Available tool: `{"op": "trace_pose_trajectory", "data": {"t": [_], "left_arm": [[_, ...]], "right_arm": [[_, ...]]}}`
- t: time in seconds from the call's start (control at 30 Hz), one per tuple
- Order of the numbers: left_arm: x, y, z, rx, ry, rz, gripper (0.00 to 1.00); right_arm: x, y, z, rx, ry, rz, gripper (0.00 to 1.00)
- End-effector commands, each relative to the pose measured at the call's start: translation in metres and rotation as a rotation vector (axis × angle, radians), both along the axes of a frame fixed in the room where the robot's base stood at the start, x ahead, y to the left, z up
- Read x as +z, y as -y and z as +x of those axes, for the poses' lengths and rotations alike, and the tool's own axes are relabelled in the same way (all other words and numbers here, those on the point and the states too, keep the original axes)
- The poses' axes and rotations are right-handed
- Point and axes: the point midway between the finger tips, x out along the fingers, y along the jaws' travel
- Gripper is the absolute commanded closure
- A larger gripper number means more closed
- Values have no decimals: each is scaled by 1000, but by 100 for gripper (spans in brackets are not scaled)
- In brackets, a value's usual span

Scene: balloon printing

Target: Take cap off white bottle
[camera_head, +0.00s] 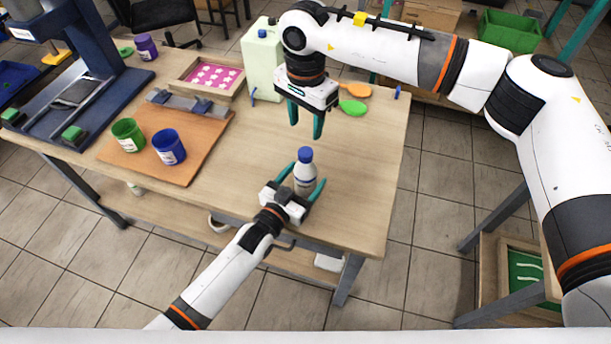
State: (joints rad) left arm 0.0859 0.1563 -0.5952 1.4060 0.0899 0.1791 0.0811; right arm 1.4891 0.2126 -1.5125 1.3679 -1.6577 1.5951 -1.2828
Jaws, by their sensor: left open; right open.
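A small white bottle (304,176) with a blue cap (305,155) stands upright near the front edge of the wooden table (372,180). My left gripper (302,180) is open, with its teal fingers on either side of the bottle's lower body. I cannot tell whether they touch it. My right gripper (306,122) is open and empty, pointing down just behind and above the capped bottle. The cap is on the bottle and apart from the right fingers.
Green (128,135) and blue (168,147) pots stand on a brown board (190,172) at left. The table's right side is clear.

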Motion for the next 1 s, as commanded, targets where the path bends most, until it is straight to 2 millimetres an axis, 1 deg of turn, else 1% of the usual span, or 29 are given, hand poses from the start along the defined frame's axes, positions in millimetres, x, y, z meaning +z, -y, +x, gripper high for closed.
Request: {"op": "trace_pose_trajectory", "data": {"t": [0.1, 0.37, 0.4, 0.47, 0.5, 0.83, 0.93, 1.0], "left_arm": [[0, 4, 5, 0, -1, -1, 26], [0, 4, 6, -1, -1, -1, 26], [0, 4, 6, -1, -1, -1, 29], [0, 4, 6, -1, -1, -1, 39], [0, 4, 6, -1, 0, 0, 45], [0, 4, 5, 0, 0, 0, 99], [0, 4, 5, 0, -1, 1, 100], [0, 4, 5, 0, -1, 1, 100]], "right_arm": [[0, 0, 0, 0, 0, 0, 53], [0, 0, 0, 0, -1, 1, 53], [0, 0, 0, 0, -1, 1, 53], [0, 0, 0, 0, -1, 1, 53], [0, 0, 0, 0, -1, 1, 53], [0, 0, 0, -1, -1, 1, 53], [0, 0, 0, -23, -1, 1, 53], [0, 0, 0, -75, -1, 1, 53]]}}
